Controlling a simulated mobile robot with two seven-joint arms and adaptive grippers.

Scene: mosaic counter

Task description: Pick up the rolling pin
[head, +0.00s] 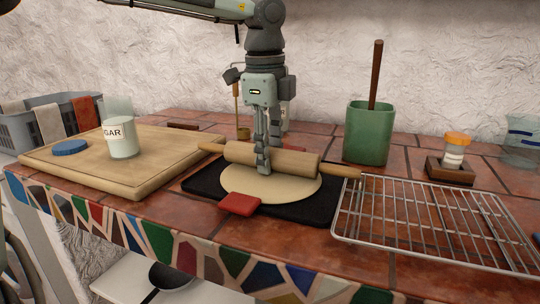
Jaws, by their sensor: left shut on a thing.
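The wooden rolling pin (295,162) lies level above the round flat dough (255,187) on the black mat (318,208), its handles pointing left and right. My left gripper (263,165) points straight down at the pin's barrel, a little left of its middle, and is shut on it. I cannot tell whether the pin touches the dough. My right gripper is not in view.
A red block (239,204) lies at the mat's front edge. A wooden board (70,165) with a sugar jar (121,143) and blue lid (70,147) is left. A wire rack (430,222), green crock (368,135) and orange-capped jar (454,150) are right.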

